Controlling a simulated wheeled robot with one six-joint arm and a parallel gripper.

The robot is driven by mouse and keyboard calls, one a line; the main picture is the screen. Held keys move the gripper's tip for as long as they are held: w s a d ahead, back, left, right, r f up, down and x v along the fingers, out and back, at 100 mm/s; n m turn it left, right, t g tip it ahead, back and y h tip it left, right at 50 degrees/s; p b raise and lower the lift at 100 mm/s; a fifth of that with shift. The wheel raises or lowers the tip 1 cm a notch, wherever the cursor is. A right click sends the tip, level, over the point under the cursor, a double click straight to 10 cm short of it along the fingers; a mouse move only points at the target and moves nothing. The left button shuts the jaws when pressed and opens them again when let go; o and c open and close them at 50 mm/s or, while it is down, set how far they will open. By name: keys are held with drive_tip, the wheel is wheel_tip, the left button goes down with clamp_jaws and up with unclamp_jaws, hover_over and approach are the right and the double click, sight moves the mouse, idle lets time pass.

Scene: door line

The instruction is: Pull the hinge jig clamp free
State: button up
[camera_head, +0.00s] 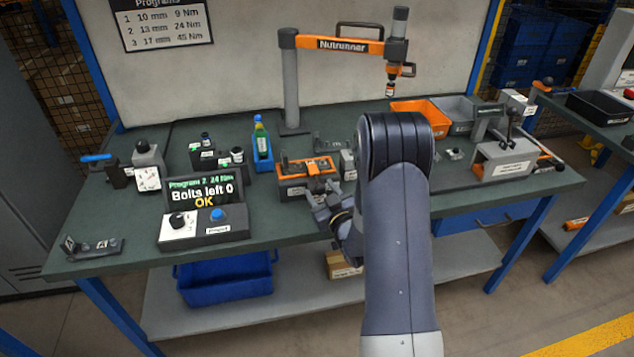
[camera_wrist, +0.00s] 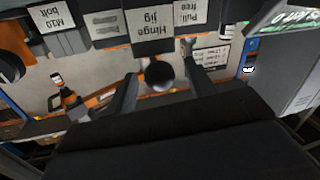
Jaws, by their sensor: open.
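The orange hinge jig (camera_head: 294,186) sits near the middle of the bench's front edge. Dark brackets lie on its top. In the wrist view, which is upside down, its "Hinge jig" label (camera_wrist: 148,28) is close, with a "Pull free" label (camera_wrist: 190,14) beside it. A dark round knob (camera_wrist: 158,76), apparently the clamp's, shows between my fingers. My gripper (camera_head: 326,192) is open at the jig's front right; contact with the knob cannot be told. My gripper and arm hide part of the jig's right side in the head view.
A control box (camera_head: 205,207) reading "Bolts left 0 OK" stands left of the jig. A blue bottle holder (camera_head: 262,160) is behind left. The nutrunner (camera_head: 340,43) hangs above. Orange and grey bins (camera_head: 420,108) stand behind right.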

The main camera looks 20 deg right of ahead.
sight(317, 185)
drive_tip(key=shift+w+a, duration=0.2)
drive_tip(key=shift+w, duration=1.4)
drive_tip(key=shift+c, duration=0.5)
clamp_jaws()
